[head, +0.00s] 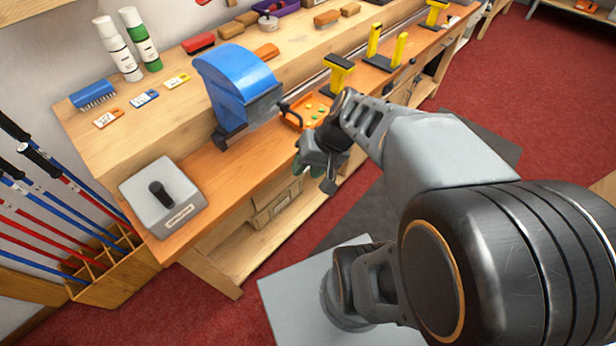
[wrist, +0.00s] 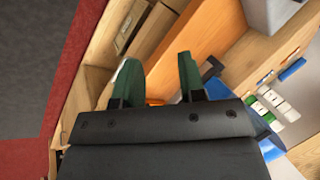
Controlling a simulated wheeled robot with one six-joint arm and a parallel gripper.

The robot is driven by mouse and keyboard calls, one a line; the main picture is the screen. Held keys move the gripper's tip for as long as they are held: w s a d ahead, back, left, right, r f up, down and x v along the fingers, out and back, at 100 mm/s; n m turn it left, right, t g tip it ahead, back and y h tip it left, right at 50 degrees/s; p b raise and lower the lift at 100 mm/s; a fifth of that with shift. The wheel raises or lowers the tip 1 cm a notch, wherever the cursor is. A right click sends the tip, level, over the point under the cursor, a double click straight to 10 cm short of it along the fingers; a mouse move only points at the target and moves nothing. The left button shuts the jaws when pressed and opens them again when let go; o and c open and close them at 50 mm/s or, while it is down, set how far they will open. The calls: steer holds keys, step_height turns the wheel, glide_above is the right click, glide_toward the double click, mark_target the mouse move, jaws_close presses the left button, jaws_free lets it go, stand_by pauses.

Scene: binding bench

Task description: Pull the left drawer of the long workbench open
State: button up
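The long workbench (head: 190,185) runs from the lower left to the upper right in the head view, with an orange-brown front top. Below its top, left of my gripper, is a pale wooden drawer front (head: 277,200) with a small dark mark on it. A similar wooden front shows at the top of the wrist view (wrist: 130,22), beyond my fingers. My gripper (head: 312,168) is near the bench's front edge, right of that front and apart from it. In the wrist view, its green fingers (wrist: 158,78) are spread with no object held between them. Whether the drawer is shut is unclear.
A blue machine (head: 238,85) stands on the bench, with an orange tray (head: 303,110) beside it. A grey box with a black knob (head: 163,198) sits at the left end. Poles stand in a wooden rack (head: 110,270) at far left. Red carpet (head: 470,85) lies in front.

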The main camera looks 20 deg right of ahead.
steer(key=w+d+f+m+t+y+b, duration=0.25)
steer(key=f+b, duration=0.25)
steer(key=f, duration=0.3)
steer(key=w+d+f+m+t+y+b, duration=0.1)
steer(key=w+d+f+m+y+b, duration=0.15)
steer(key=f+b, duration=0.35)
steer(key=w+d+f+m+t+h+b, duration=0.3)
steer(key=w+d+f+m+t+b, duration=0.15)
steer(key=d+f+t+b, duration=0.6)
steer(key=shift+m+g+h, duration=0.3)
steer(key=shift+m+g, duration=0.25)
steer(key=shift+g, duration=0.35)
steer(key=x, duration=0.4)
steer(key=f+x, duration=0.1)
steer(key=x, duration=0.3)
steer(key=d+x, duration=0.1)
steer(key=x, duration=0.3)
steer(key=shift+w+a+f, duration=0.1)
steer(key=shift+w+f, duration=0.25)
steer(key=shift+f, duration=0.15)
steer(key=shift+c, duration=0.4)
jaws_close()
